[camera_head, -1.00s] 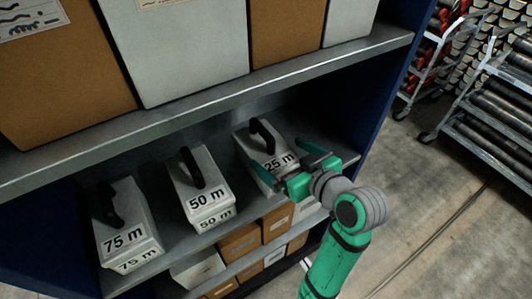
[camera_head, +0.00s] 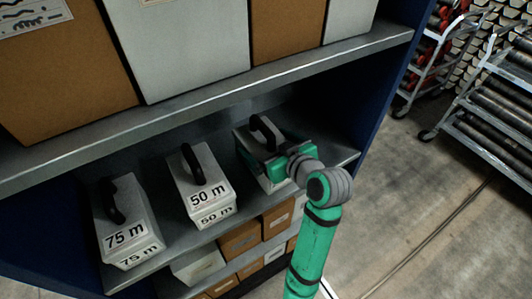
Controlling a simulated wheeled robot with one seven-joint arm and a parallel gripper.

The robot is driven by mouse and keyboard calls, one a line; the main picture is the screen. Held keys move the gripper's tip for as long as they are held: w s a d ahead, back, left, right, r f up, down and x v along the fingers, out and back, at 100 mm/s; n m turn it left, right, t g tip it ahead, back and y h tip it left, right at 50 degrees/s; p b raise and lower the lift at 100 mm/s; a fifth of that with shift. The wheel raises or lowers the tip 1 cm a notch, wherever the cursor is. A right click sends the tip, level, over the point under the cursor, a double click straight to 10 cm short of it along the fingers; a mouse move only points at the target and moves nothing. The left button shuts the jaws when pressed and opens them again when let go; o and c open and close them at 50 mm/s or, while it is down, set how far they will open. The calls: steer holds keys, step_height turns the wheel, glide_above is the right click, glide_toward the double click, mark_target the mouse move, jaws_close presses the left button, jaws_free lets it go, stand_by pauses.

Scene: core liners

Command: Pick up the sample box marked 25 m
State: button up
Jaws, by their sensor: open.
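The sample box marked 25 m (camera_head: 243,137) is a white box with a black handle (camera_head: 264,130) on top. It stands at the right end of the middle shelf. Its label shows in the earlier frame and is now hidden behind my gripper. My gripper (camera_head: 262,150) is green and open, with its fingers reaching over the box top, around or beside the handle. I cannot tell if they touch it. The box marked 50 m (camera_head: 208,198) and the box marked 75 m (camera_head: 122,236) stand to the left, each with a black handle.
A blue side panel (camera_head: 365,120) stands close on the right. Smaller brown and white boxes (camera_head: 240,240) fill the shelf below. Carts (camera_head: 490,110) stand on the floor at right.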

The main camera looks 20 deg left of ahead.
steer(key=shift+r, duration=0.1)
steer(key=c, duration=1.6)
